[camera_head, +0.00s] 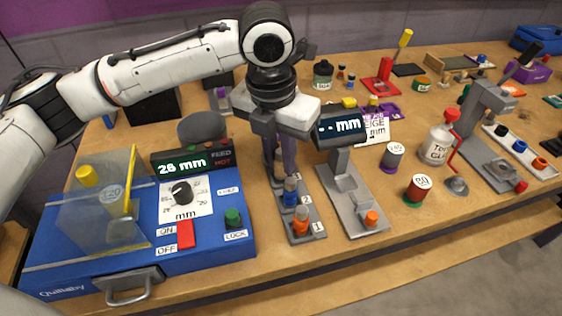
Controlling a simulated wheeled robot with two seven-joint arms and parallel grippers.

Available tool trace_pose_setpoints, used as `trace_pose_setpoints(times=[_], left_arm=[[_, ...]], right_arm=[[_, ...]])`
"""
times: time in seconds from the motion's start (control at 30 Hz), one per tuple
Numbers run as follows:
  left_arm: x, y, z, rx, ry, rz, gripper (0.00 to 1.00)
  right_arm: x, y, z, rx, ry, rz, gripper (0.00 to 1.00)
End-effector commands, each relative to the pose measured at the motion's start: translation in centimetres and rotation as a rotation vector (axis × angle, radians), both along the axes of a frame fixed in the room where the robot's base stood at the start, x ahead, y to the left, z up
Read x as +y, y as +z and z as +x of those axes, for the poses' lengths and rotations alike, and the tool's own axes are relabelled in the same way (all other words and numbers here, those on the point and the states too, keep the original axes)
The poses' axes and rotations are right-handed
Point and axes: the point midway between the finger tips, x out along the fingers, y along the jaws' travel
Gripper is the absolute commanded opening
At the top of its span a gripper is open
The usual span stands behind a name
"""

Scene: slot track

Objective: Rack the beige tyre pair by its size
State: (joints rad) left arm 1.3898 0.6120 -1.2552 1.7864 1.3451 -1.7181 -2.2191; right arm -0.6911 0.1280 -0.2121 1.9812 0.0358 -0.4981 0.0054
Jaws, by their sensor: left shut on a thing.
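My left gripper (281,165) reaches down over the far end of a grey rack (305,234) with numbered places. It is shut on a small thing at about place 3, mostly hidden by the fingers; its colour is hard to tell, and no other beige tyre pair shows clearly. A blue tyre pair (290,192) stands at place 2. An orange tyre pair (301,222) stands at place 1. A grey gauge (346,185) with a dark display reading dashes and "mm" stands just right of the rack. My right gripper is not in view.
The back is cluttered.

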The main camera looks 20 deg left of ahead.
Motion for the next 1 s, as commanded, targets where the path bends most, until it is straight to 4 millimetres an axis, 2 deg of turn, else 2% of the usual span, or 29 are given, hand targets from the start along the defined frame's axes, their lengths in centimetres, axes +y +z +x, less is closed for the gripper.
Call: trace_pose_setpoints(times=[0.03,0.1,0.43,0.47,0.57,0.87,1.0], left_arm=[[0.0,-0.9,0.0,0.001,0.000,-0.001,0.00],[0.0,-1.3,0.0,0.000,0.000,0.000,0.00],[0.0,-1.5,0.0,-0.001,0.001,-0.001,0.00],[0.0,-1.5,0.0,-0.001,0.001,-0.001,0.18],[0.0,-1.5,0.0,-0.001,0.001,-0.001,0.35],[0.0,-1.5,0.0,-0.001,0.001,0.000,0.35],[0.0,-0.3,-0.1,-0.003,0.001,-0.003,0.35]], right_arm=[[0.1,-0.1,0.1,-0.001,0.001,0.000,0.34],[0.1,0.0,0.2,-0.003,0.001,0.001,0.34],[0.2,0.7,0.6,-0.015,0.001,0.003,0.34],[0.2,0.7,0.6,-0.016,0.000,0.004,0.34],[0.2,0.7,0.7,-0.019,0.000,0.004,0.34],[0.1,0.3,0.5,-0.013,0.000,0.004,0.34],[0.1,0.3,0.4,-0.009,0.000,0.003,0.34]])
